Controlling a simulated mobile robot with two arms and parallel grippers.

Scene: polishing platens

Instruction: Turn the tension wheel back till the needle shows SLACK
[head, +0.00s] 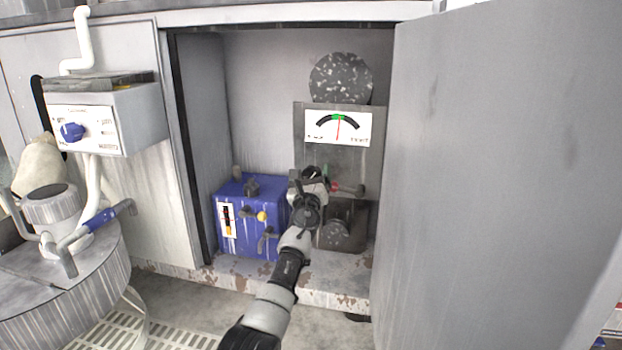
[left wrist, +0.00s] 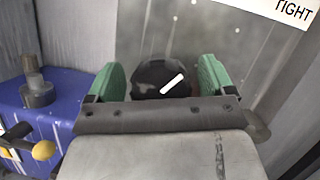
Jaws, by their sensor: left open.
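The tension gauge (head: 345,135) is a white dial on the grey panel inside the open cabinet. Its red needle points nearly straight up, at the green middle of the arc. The right end of its label shows in the left wrist view (left wrist: 285,8) and reads TIGHT. Below the dial is a dark round wheel (head: 315,172) with a white mark, partly hidden by my gripper in the head view. In the left wrist view the wheel (left wrist: 150,75) lies between the green fingertips. My left gripper (left wrist: 160,80) is open, with visible gaps beside the wheel. My right gripper is out of view.
A blue box (head: 232,225) with knobs and a yellow button stands left of the wheel. A speckled disc (head: 340,78) is above the dial. The cabinet door (head: 500,170) stands open on the right. A control box (head: 110,120) and a round platen machine (head: 60,280) are left.

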